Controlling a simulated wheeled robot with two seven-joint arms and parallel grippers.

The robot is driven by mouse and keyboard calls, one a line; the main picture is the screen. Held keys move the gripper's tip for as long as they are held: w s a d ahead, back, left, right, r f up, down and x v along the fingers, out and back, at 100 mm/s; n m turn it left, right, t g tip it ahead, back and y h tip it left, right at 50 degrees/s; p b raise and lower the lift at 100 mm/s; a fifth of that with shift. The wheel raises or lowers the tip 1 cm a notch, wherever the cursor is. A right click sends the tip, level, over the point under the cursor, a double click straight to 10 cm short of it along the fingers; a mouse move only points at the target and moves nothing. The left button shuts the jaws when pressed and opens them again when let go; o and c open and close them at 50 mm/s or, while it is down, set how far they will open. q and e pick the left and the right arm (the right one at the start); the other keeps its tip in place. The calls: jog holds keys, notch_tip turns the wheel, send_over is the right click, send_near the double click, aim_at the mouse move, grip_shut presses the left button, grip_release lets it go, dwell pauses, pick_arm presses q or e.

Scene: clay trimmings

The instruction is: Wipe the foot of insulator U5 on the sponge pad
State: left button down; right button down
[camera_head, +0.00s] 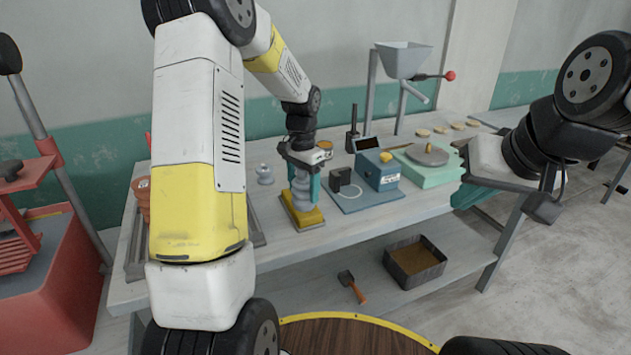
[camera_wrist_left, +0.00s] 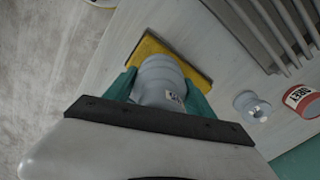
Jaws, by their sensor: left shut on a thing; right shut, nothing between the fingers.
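My left gripper (camera_head: 303,182) is shut on a grey ribbed insulator (camera_head: 301,193) and holds it about upright over the yellow sponge pad (camera_head: 315,217). The insulator's foot appears to meet the pad, but I cannot tell how firmly it touches. In the left wrist view the insulator (camera_wrist_left: 158,77) sits between the teal fingers, with the pad (camera_wrist_left: 190,67) behind it. A small label shows on its side, too small to read. My right gripper (camera_head: 474,194) is shut and empty, off the bench's right front edge.
Right of the pad are a blue device (camera_head: 377,170) and a green scale (camera_head: 430,172). A bin (camera_head: 414,264) and a scoop (camera_head: 352,286) lie on the lower shelf.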

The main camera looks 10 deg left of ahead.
pick_arm(q)
jog(key=shift+w+a, duration=0.6)
jog(key=shift+w, duration=0.35)
jog(key=shift+w+a, duration=0.65)
jog(key=shift+w, duration=0.25)
jog(key=shift+w+a, duration=0.6)
jog(key=shift+w, duration=0.35)
jog(key=shift+s+d, duration=0.75)
jog(key=shift+s, duration=0.35)
jog(key=shift+s+d, duration=0.75)
jog(key=shift+s, duration=0.4)
jog(key=shift+s+d, duration=0.75)
jog(key=shift+s, duration=0.35)
jog(key=shift+w+a, duration=0.75)
jog(key=shift+w, duration=0.35)
jog(key=shift+w+a, duration=0.75)
jog(key=shift+w, duration=0.4)
jog(key=shift+w+a, duration=0.75)
jog(key=shift+w, duration=0.35)
